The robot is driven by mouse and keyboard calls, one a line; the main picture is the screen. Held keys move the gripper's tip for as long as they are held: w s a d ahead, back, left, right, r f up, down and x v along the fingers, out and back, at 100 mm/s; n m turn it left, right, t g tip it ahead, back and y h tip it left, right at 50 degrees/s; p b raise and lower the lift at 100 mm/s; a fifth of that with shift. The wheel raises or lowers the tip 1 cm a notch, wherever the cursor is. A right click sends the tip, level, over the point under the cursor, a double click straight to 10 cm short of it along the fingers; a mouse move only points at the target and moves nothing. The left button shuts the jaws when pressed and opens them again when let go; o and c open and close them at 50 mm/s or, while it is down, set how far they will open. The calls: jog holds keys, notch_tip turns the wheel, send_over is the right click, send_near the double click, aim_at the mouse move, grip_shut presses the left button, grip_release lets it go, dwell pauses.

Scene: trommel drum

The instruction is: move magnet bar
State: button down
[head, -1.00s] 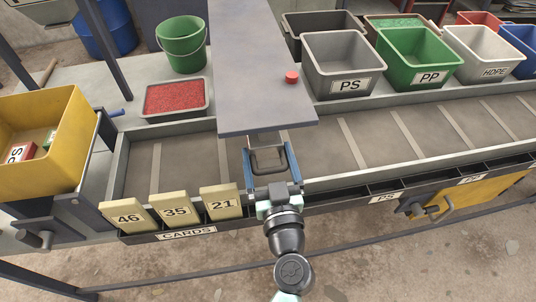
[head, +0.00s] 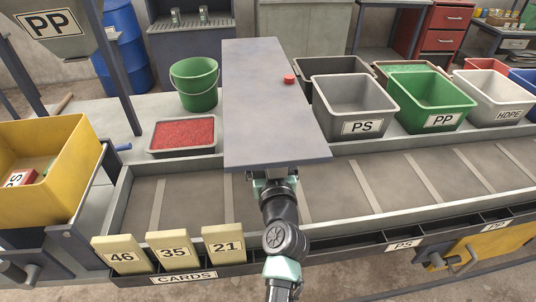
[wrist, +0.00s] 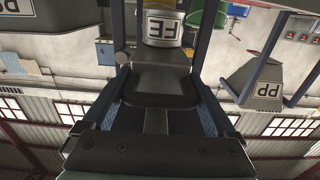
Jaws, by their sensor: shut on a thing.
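My gripper (wrist: 160,85) is shut on a dark grey blocky piece (wrist: 155,72) in the wrist view, with its blue-lined fingers on both sides. The piece looks like the magnet bar or its handle; I cannot tell which.
Bins marked PS (head: 355,105), PP (head: 428,100) and HDPE (head: 497,95) stand behind the belt (head: 400,180). A green bucket (head: 195,84) and a red-filled tray (head: 183,135) are left of the plate. Cards (head: 175,250) stand in front; a yellow bin (head: 75,165) is far left.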

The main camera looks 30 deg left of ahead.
jog(key=shift+f, duration=0.1)
grip_release()
jog(key=b+v, duration=0.2)
jog(key=v, duration=1.1)
jog(key=shift+d, duration=0.1)
